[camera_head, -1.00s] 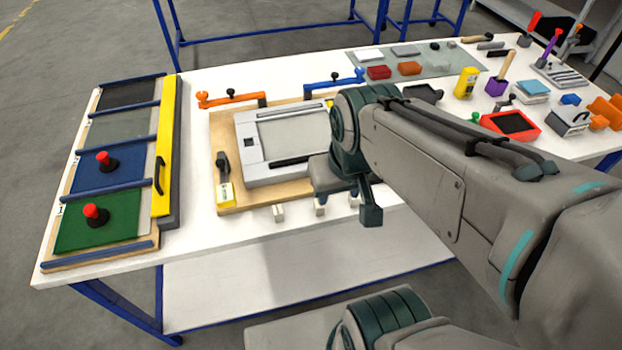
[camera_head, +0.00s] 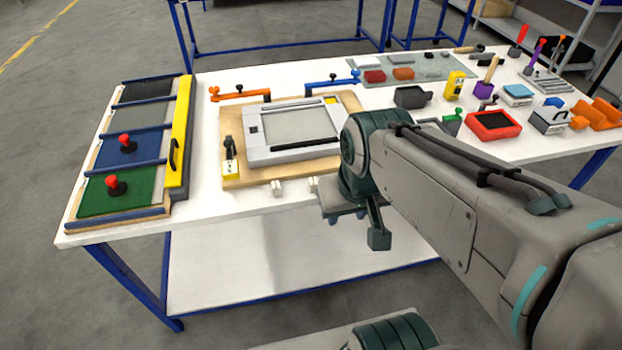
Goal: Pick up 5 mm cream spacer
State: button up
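Two small cream blocks, a left one (camera_head: 277,188) and a right one (camera_head: 313,184), show on the white table along the front side of the wooden board. I cannot read a thickness on either, so I cannot tell which is the 5 mm cream spacer. My gripper (camera_head: 358,218) is at the table's front edge, right of the blocks, pointing down. The wrist and forearm cover the table behind it. The fingertips are not clear enough to show whether they are open or shut, and nothing held can be made out.
A grey frame (camera_head: 253,155) lies on the wooden board (camera_head: 231,180). On the left is a rack of coloured panels with a yellow bar (camera_head: 180,130) and red-knobbed handles. A red tray (camera_head: 493,126), a yellow bottle (camera_head: 454,86) and tools crowd the right. A lower shelf (camera_head: 230,265) is empty.

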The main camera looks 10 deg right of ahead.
aim_at(312, 181)
jog(key=u, duration=1.8)
jog(key=i, duration=1.05)
jog(key=z, duration=2.45)
